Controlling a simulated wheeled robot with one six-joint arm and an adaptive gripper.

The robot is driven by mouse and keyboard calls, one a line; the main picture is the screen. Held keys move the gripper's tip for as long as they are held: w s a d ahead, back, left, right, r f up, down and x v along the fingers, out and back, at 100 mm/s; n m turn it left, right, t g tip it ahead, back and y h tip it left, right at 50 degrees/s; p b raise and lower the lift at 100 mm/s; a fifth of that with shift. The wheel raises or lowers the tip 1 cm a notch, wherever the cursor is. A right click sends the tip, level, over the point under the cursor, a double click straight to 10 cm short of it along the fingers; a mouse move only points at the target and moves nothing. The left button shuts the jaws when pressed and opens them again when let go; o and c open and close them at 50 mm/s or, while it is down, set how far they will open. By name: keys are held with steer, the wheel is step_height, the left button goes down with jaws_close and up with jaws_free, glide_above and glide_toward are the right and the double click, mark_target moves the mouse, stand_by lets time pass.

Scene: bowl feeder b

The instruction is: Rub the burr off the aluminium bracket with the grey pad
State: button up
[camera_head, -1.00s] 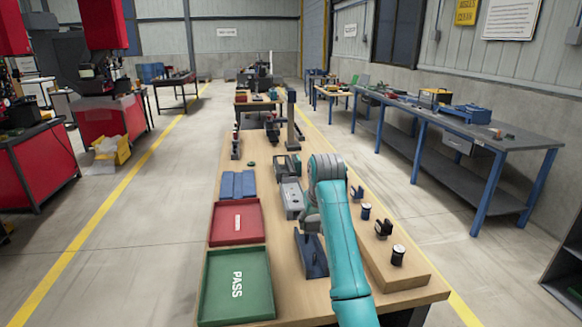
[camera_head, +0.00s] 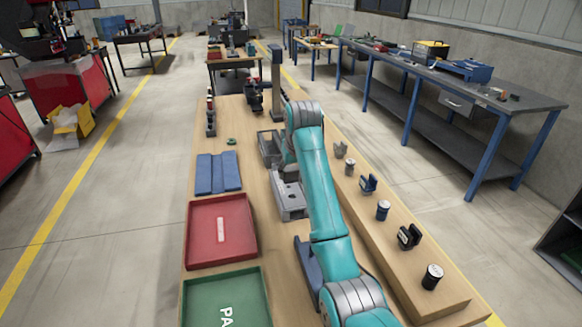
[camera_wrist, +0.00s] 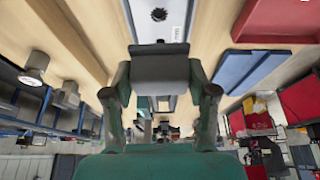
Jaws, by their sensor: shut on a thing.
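My gripper (camera_wrist: 160,78) shows in the wrist view, its two fingers closed on the sides of a dark grey block, which looks like the grey pad (camera_wrist: 160,66). In the head view my arm hides the gripper and the pad. A light grey metal block (camera_head: 290,203) with openings in its top stands on the bench left of my arm. A grey plate with a dark round spot and a white label (camera_wrist: 174,34) shows beyond the pad in the wrist view. I cannot pick out the aluminium bracket or its burr for certain. Contact with the pad cannot be judged.
A grey vise-like fixture (camera_head: 269,148) stands behind the metal block, partly behind my arm. A red tray (camera_head: 198,254), a green tray (camera_head: 196,311) and a blue mat (camera_head: 219,172) lie at the left. Several small parts stand on a raised wooden strip (camera_head: 384,243) at the right.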

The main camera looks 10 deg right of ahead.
steer(key=shift+f, duration=1.95)
